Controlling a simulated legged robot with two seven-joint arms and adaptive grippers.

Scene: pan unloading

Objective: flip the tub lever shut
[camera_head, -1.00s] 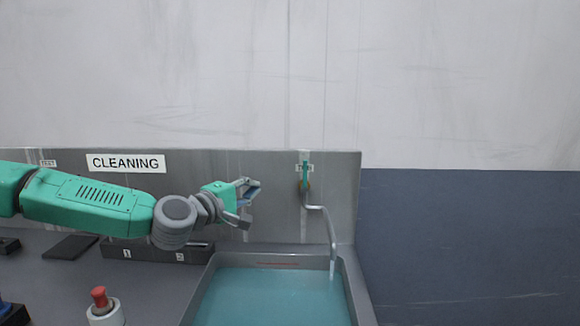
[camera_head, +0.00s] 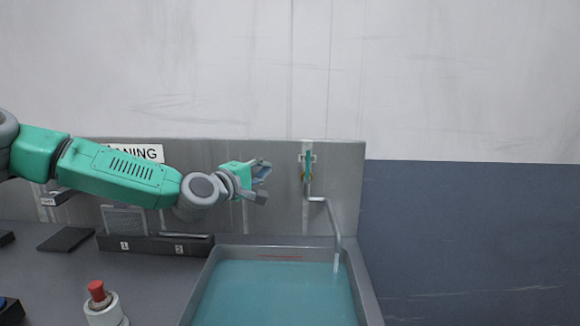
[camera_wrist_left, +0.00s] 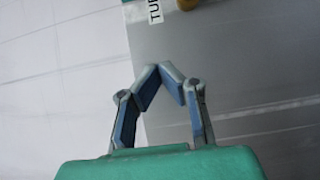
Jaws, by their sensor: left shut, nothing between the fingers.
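The tub lever (camera_head: 308,163) is a thin green handle, upright against the grey back panel above a bent metal spout (camera_head: 332,225). The spout points down into the tub (camera_head: 365,290), which holds blue-green water; a pale streak shows below its tip. My left gripper (camera_head: 266,184) is left of the lever, a little lower, and apart from it. In the left wrist view its fingertips (camera_wrist_left: 160,72) meet with nothing between them. A brass-coloured part (camera_wrist_left: 187,4) and part of a label (camera_wrist_left: 155,11) show at the top edge there. My right gripper is out of view.
A red-topped white button post (camera_head: 103,303) stands on the counter left of the tub. A dark numbered rack (camera_head: 150,245) sits behind it, below my left arm. A flat dark pad (camera_head: 66,239) lies farther left. The space between gripper and lever looks clear.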

